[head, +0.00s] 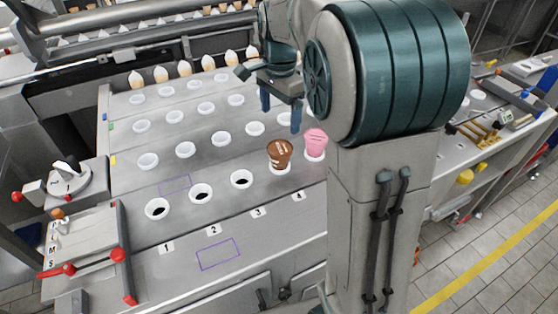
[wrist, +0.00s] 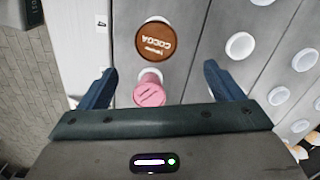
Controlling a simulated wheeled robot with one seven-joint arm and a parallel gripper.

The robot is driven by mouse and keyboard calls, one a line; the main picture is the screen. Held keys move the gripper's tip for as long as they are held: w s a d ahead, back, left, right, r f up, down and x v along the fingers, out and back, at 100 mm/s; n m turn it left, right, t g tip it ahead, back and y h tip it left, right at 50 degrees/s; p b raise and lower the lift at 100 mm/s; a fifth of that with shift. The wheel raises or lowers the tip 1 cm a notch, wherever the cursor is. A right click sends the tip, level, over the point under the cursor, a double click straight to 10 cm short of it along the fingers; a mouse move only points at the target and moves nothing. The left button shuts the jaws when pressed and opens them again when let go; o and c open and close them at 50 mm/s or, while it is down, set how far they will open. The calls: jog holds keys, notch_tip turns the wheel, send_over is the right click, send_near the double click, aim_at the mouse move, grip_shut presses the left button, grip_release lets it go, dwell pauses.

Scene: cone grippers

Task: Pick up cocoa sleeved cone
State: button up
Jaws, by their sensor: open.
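The cocoa sleeved cone (head: 279,155) is brown with white lettering and stands upright in a white ring holder above label 4 in the head view. In the wrist view its round brown top (wrist: 155,42) reads "COCOA". A pink sleeved cone (head: 315,142) stands just to its right, and it also shows in the wrist view (wrist: 149,90), between my fingers and nearer to me than the cocoa cone. My gripper (head: 281,116) is open and empty, above and behind the cones. In the wrist view its blue fingers (wrist: 155,84) are spread wide, with the cocoa cone beyond the tips.
Empty white ring holders (head: 185,150) stand in rows on the grey deck. Three front holders (head: 200,193) have dark openings. White-topped cones (head: 161,75) line the back. A lever box with red knobs (head: 85,250) is at the left. Purple outlined rectangles (head: 218,253) are bare.

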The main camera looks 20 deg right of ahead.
aim_at(280, 148)
notch_tip(280, 148, down, 8)
jog(key=shift+r, duration=0.1)
jog(key=shift+s+a+f+p, duration=0.1)
jog(key=shift+s+f+p, duration=0.1)
jog(key=shift+f, duration=1.1)
jog(key=shift+s+f+p, duration=0.15)
jog(key=shift+f, duration=1.15)
jog(key=c, duration=1.1)
